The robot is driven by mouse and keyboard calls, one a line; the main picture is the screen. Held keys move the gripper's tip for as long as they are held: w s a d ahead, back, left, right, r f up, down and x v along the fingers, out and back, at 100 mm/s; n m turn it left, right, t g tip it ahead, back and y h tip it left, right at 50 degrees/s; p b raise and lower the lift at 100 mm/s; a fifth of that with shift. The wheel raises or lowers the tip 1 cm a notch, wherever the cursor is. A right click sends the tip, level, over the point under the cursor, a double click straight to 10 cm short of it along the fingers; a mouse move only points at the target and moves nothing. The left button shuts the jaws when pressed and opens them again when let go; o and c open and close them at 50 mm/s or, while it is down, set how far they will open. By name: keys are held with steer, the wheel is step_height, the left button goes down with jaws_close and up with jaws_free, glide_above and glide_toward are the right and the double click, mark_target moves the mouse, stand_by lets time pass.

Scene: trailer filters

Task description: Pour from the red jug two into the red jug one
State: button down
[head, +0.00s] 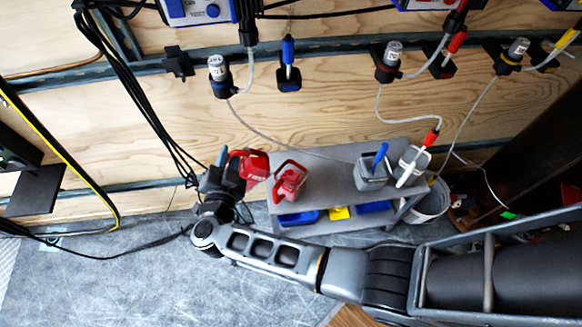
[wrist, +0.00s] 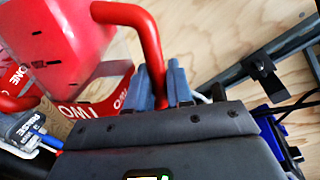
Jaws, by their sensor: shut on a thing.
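My gripper (head: 222,172) is shut on the handle of a red jug (head: 254,165), which I take for red jug two. In the wrist view the red handle (wrist: 150,45) runs down between the two blue-grey fingers (wrist: 162,88), and the red body (wrist: 65,35) fills the upper left. Upside-down lettering like "TWO" shows below it. The held jug is at the left end of the grey bench, close to the other red jug (head: 290,182), red jug one, which stands on the bench top. Its "ONE" lettering (wrist: 18,76) shows at the wrist view's left edge. Liquid inside either jug cannot be made out.
Blue and yellow bins sit below. A bucket (head: 432,204) stands at right. Hoses and cables hang along the wooden wall.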

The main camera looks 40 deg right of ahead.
steer(key=shift+w+a+f+n+h+b, duration=0.35)
steer(key=shift+w+a+f+n+b, duration=0.95)
steer(key=shift+f+b, duration=1.35)
steer(key=shift+w+a+f+n+h+b, duration=0.35)
steer(key=shift+w+a+f+n+b, duration=0.35)
steer(key=shift+a+f+n+b, duration=1.35)
steer(key=shift+n, duration=0.25)
steer(key=shift+d+r+p, duration=0.2)
steer(key=shift+r+p, duration=0.35)
steer(key=shift+r, duration=0.15)
steer(key=shift+d+r+p, duration=0.2)
steer(key=shift+r+p, duration=0.3)
steer(key=shift+r, duration=0.2)
steer(key=shift+d+r+p, duration=0.2)
steer(key=shift+r+p, duration=0.35)
steer(key=shift+r, duration=0.15)
